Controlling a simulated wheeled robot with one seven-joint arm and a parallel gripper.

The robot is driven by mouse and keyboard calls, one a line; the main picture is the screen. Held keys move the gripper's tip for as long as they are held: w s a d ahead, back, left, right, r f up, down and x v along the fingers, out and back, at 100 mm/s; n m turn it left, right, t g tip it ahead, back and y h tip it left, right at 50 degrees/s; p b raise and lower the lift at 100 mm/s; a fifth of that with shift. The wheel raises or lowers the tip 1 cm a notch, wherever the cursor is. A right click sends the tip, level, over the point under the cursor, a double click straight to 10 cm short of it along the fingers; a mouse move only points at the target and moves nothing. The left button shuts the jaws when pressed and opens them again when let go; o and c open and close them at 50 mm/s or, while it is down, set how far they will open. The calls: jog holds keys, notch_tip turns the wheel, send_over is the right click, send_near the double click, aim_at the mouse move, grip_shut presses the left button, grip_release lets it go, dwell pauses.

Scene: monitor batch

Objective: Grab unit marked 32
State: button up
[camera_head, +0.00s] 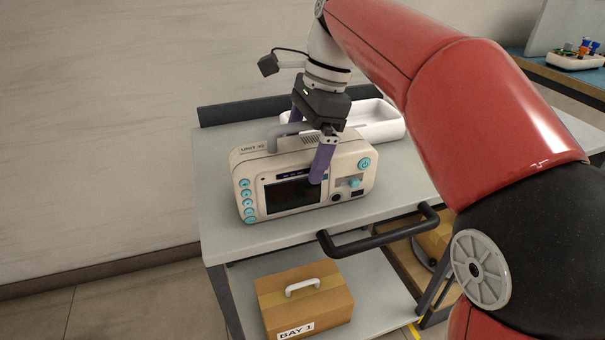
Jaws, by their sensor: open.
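A cream monitor unit (250,170) with a dark screen and teal buttons stands upright on the grey cart top. Its label begins with "UNIT"; the number is too small to read surely. A grey carry handle (277,133) runs along its top, its right part hidden by my gripper. My gripper (307,148) is open above the unit, pointing down, with purple fingers. One finger hangs in front of the unit's face, by the right side of the screen. The other is farther back, its tip hidden. The handle appears to lie between them; I cannot tell whether anything touches.
A white tray (377,122) lies behind the unit. The cart top (222,228) is clear at the front left. A black push handle (380,240) juts from its front edge. A cardboard box (307,305) marked "BAY 1" sits on the lower shelf.

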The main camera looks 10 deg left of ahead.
jog(key=c, duration=1.9)
